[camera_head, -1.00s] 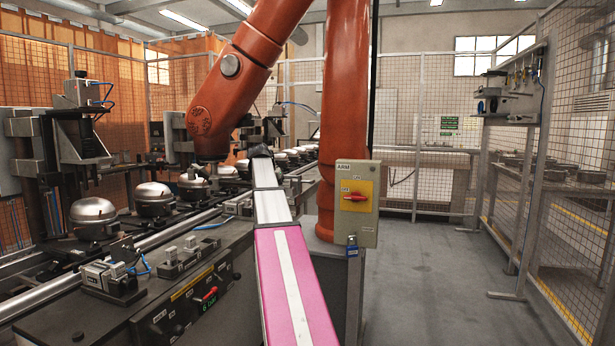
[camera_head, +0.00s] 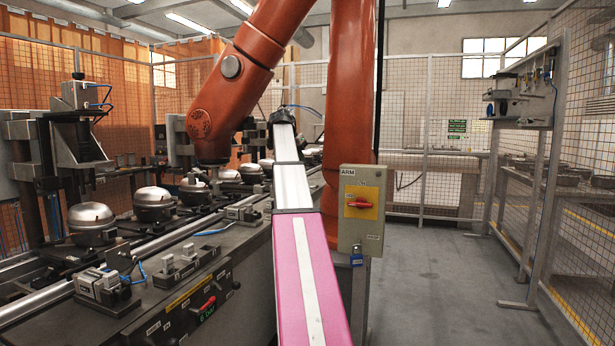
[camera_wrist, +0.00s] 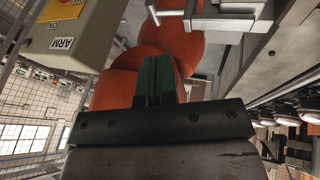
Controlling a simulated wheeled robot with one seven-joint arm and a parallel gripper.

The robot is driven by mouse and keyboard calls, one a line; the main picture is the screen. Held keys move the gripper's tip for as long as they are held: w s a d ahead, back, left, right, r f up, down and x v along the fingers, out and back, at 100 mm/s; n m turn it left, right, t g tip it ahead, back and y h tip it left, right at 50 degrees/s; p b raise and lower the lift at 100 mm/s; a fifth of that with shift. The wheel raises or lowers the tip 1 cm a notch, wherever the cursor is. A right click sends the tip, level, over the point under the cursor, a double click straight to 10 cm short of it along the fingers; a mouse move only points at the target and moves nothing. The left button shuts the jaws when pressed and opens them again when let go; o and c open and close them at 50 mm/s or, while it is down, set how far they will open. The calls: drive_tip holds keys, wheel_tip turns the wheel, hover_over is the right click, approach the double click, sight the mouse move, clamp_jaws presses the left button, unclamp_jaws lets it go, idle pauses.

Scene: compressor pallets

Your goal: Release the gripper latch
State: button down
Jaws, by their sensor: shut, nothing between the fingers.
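My gripper shows in the wrist view as two green fingers (camera_wrist: 155,82) closed together, with nothing between them. Orange arm parts (camera_wrist: 150,60) lie behind the fingers, and the grey ARM box is at upper left. In the head view my pink and white arm reaches up and away to a dark end, where the fingers are not clear. The large orange robot arm (camera_head: 232,90) bends down over the row of compressors (camera_head: 153,204). I cannot pick out a gripper latch; the orange arm's tool end is small and partly hidden.
The ARM switch box (camera_head: 360,210), with a red knob and blue padlock, stands right of my arm. Mesh fencing (camera_head: 570,190) borders the right side. The grey floor (camera_head: 430,285) is clear.

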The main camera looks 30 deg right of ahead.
drive_tip(key=x, duration=0.9)
drive_tip(key=shift+d+f, duration=0.15)
drive_tip(key=shift+f, duration=0.2)
